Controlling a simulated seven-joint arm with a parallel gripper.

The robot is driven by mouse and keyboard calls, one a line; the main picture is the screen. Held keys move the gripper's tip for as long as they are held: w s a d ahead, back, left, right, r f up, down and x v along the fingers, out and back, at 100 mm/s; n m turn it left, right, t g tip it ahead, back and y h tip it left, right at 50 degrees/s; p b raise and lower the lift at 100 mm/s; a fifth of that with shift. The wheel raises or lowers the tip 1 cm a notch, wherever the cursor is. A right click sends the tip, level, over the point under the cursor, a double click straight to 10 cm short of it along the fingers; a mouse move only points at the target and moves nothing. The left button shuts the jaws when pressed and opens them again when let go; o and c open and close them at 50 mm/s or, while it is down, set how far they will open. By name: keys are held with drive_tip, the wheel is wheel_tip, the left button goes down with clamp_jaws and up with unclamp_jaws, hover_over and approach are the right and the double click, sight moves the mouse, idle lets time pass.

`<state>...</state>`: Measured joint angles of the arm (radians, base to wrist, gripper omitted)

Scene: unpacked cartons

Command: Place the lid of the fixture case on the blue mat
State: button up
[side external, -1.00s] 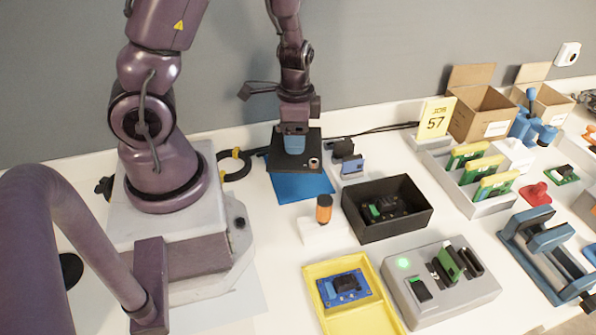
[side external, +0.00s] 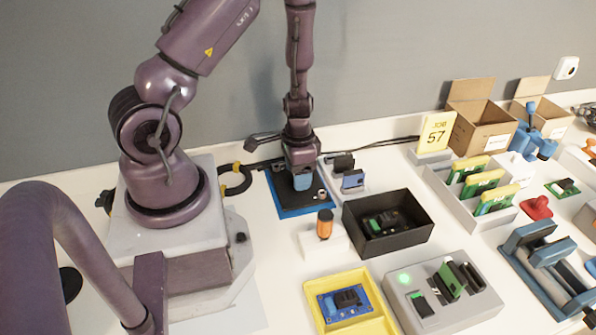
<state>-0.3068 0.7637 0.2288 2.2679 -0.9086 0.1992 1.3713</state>
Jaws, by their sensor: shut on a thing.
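The lid (side external: 290,199) is a flat black plate with a small light round part near its right edge. It lies level over the blue mat (side external: 308,212), whose blue border shows around it. It looks down on the mat or very close to it; I cannot tell whether it touches everywhere. My gripper (side external: 302,180) points down and is shut on the lid at its blue middle part. The fingertips are partly hidden. The fixture case (side external: 412,241) is an open black box to the right, with dark and green parts inside.
A small holder with a blue part (side external: 353,180) stands close to the right of the mat. A white block with an orange-topped cylinder (side external: 325,222) stands in front. Black cables (side external: 385,144) run behind. A yellow tray (side external: 375,327) and grey test unit (side external: 470,312) are nearer the camera.

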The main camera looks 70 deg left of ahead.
drive_tip(key=shift+f, duration=0.1)
drive_tip(key=o, duration=1)
wheel_tip(320, 180, up, 12)
drive_tip(key=s+d+r+t, duration=0.1)
drive_tip(key=d+r+t, duration=0.1)
drive_tip(key=d+r, duration=0.2)
drive_tip(key=s+d+r+t, duration=0.1)
drive_tip(key=s+d+r, duration=0.1)
drive_tip(key=d+r, duration=0.3)
drive_tip(key=s+d+r+t, duration=0.2)
drive_tip(key=d+r, duration=0.3)
drive_tip(key=r, duration=0.6)
drive_tip(key=shift+s+d+r+t, duration=0.2)
drive_tip(key=shift+d+r+t, duration=0.05)
drive_tip(key=shift+r+t, duration=0.05)
